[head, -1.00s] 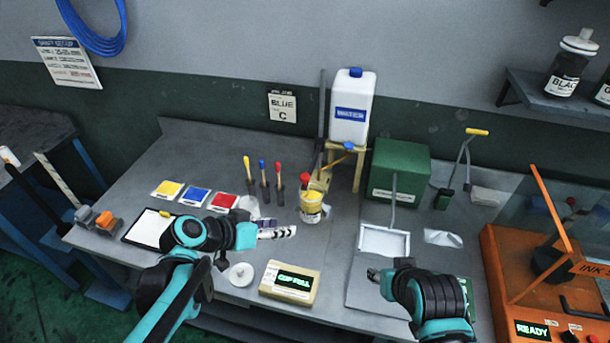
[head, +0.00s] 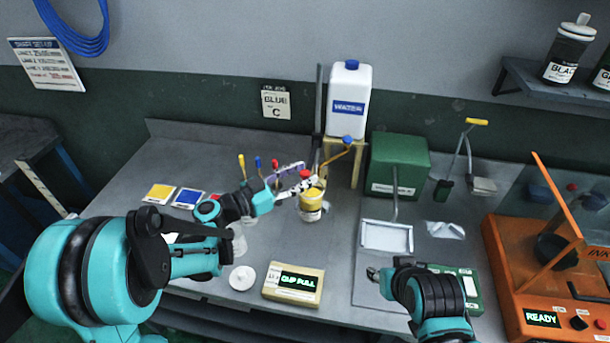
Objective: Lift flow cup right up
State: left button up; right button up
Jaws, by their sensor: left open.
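A small yellow-and-white cup (head: 311,208), which looks like the flow cup, stands upright on the grey bench (head: 180,145) below the water container. My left gripper (head: 298,178) is open, its two fingers spread at the cup's upper left side. The fingers overlap the cup's top in the head view, and I cannot tell whether they touch it. Nothing shows held between them. My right gripper (head: 374,273) is low over the right part of the bench, largely hidden by its own wrist; its opening cannot be made out.
A white water container (head: 349,95) stands on a wooden stand behind the cup. A box reading "CUP FULL" (head: 293,286) and a round white lid (head: 242,278) are in front. A green box (head: 398,160), a white frame (head: 386,236) and an orange machine (head: 545,310) stand right.

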aim_at(305, 171)
pick_arm(q)
jog(key=shift+w+d, duration=0.4)
jog(key=shift+d, duration=0.15)
grip_shut()
jog(key=shift+r, duration=0.15)
notch_tip(305, 171, up, 20)
jog(key=p, duration=1.3)
jog(key=shift+r, duration=0.15)
jog(key=shift+w, duration=0.1)
